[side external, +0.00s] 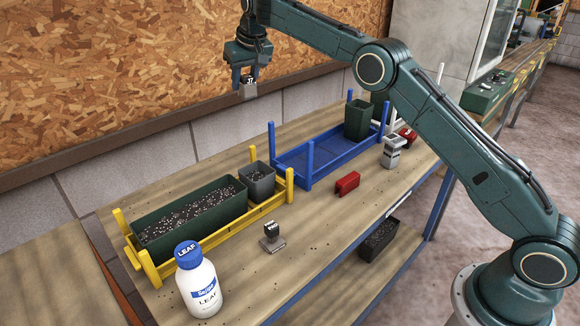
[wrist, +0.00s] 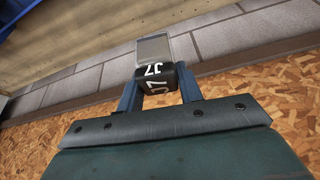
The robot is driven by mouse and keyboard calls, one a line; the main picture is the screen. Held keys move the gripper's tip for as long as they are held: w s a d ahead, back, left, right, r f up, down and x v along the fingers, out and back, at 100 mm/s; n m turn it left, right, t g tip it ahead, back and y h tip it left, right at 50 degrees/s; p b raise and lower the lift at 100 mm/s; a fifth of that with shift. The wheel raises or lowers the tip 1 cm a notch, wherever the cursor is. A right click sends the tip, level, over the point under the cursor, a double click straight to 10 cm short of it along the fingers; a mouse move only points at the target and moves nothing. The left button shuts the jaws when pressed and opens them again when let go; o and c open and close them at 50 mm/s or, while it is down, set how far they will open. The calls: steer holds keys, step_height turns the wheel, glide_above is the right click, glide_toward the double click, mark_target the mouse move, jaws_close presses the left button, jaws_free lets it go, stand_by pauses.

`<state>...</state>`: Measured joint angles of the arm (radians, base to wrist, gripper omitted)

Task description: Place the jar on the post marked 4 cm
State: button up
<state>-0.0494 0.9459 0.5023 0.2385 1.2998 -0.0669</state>
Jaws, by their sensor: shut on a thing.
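My gripper (side external: 246,76) is high above the far side of the bench, in front of the chipboard wall. It is shut on a small piece with a black top marked J7 and a grey lower part (side external: 248,89). In the wrist view, my gripper (wrist: 160,92) has its fingers on either side of the black J7 top (wrist: 154,80), with the grey part (wrist: 153,48) beyond. I cannot tell whether this piece is the jar. A white bottle labelled LEAF (side external: 205,290) with a blue cap stands upright at the near left. I can read no 4 cm mark.
A yellow rack (side external: 157,277) holds a long soil-filled planter (side external: 190,222) and a small pot (side external: 259,182). A black-topped metal piece (side external: 272,237), red block (side external: 347,184) and grey block (side external: 392,152) stand on the bench.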

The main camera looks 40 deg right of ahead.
steer(key=s+d+r+m+h, duration=0.1)
steer(key=s+d+r+m, duration=0.3)
steer(key=d, duration=0.6)
steer(key=s+d+r+m+g+h, duration=0.1)
steer(key=s+d+r+m+g, duration=0.1)
steer(key=s+d+m, duration=0.4)
steer(key=s+d+r+m+g+h, duration=0.1)
steer(key=s+d+m, duration=0.5)
steer(key=s+d, duration=0.6)
steer(key=s+r+g, duration=0.1)
steer(key=s+r, duration=0.1)
steer(key=s, duration=0.6)
steer(key=shift+s+r+m+h, duration=0.25)
steer(key=shift+s+m+h, duration=0.05)
steer(key=shift+s+h, duration=0.1)
glide_above(396, 137)
steer(key=shift+f, duration=10)
steer(key=shift+f, duration=0.15)
steer(key=o, duration=1)
